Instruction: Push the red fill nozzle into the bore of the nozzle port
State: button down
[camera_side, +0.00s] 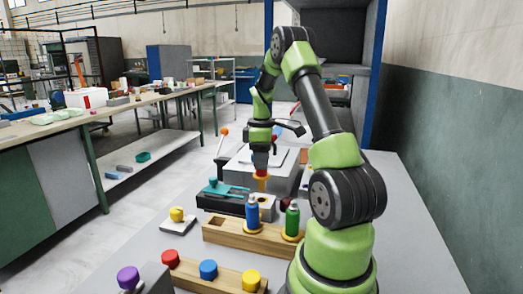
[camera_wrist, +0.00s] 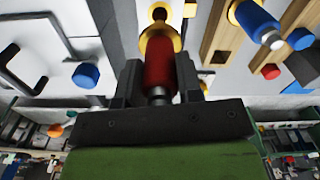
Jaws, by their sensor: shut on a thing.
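The red fill nozzle (camera_wrist: 158,62) is upright between the fingers of my gripper (camera_wrist: 160,80), which is shut on its red body. Its yellow collar (camera_wrist: 161,36) is below the fingers, with a short tip beyond it. In the side view my gripper (camera_side: 261,150) holds the nozzle (camera_side: 261,161) over the middle of the work area. A light grey block with a dark round hole, apparently the nozzle port (camera_side: 267,212), stands just below the collar. I cannot tell whether the tip is above the bore or just at its mouth.
A wooden rack (camera_side: 240,238) in front holds a blue nozzle (camera_side: 252,210) and a green nozzle (camera_side: 292,220). A teal-handled tool (camera_side: 225,189) lies on a dark base left of the port. A grey press housing (camera_side: 283,178) stands behind. Coloured knobs stand at the front left.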

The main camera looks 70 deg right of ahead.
aim_at(261, 190)
jog(key=shift+f, duration=1.05)
jog(key=shift+f, duration=2.6)
jog(key=c, duration=0.7)
grip_release()
notch_tip(261, 190, up, 10)
